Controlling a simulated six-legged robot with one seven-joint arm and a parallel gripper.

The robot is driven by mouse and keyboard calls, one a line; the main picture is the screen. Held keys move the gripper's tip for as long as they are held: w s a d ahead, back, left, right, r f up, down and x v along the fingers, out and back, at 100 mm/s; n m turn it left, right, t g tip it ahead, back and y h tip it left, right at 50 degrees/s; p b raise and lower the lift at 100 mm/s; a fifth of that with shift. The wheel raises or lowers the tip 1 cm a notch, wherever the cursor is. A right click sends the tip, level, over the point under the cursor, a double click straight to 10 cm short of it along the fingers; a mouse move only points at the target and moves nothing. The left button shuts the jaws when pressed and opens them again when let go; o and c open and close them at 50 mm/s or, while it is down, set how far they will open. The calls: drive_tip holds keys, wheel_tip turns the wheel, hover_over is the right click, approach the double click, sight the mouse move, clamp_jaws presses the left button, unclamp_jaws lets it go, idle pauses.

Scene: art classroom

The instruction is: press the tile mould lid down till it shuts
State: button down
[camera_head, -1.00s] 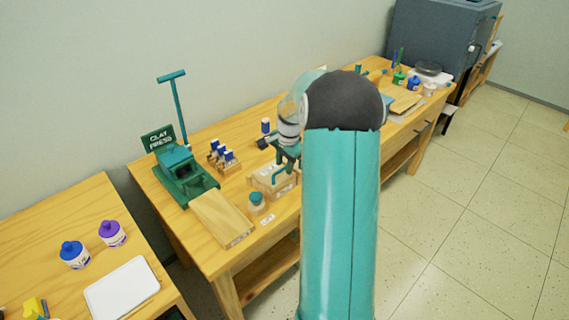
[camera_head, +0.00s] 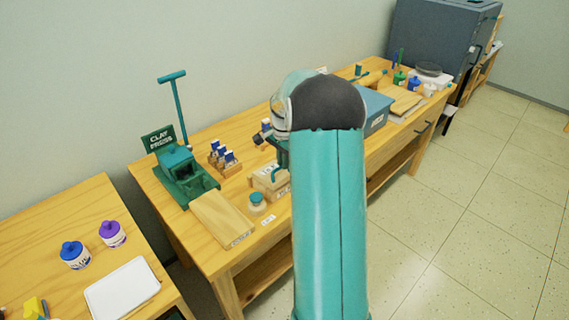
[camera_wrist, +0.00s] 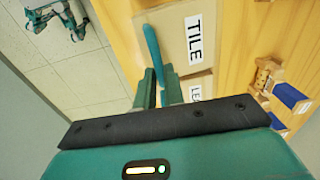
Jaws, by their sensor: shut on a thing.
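The tile mould (camera_head: 270,187) is a small pale wooden box on the long workbench, partly behind my arm. In the wrist view its face marked TILE (camera_wrist: 196,32) fills the upper middle, and a second, partly covered label sits below it. My gripper (camera_head: 277,158) is over the mould; its two green fingers also show in the wrist view (camera_wrist: 159,90). They are closed around a slim teal bar (camera_wrist: 153,48), which reaches past the fingertips over the mould's left part. I cannot tell whether the bar touches the mould or how far the lid is down.
The green clay press (camera_head: 182,182) and a wooden board (camera_head: 222,220) stand left of the mould. A small jar (camera_head: 257,204) is in front, a rack of blue-capped bottles (camera_head: 224,157) behind. A blue-grey box (camera_head: 377,110) is right of my arm.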

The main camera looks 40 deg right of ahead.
sight(280, 173)
drive_tip(key=shift+w+r, duration=0.65)
drive_tip(key=shift+w, duration=0.05)
drive_tip(key=c, duration=1.5)
unclamp_jaws()
drive_tip(key=shift+w+f, duration=0.15)
drive_tip(key=r, duration=1.4)
drive_tip(key=shift+s, duration=0.25)
drive_tip(key=shift+c, duration=0.3)
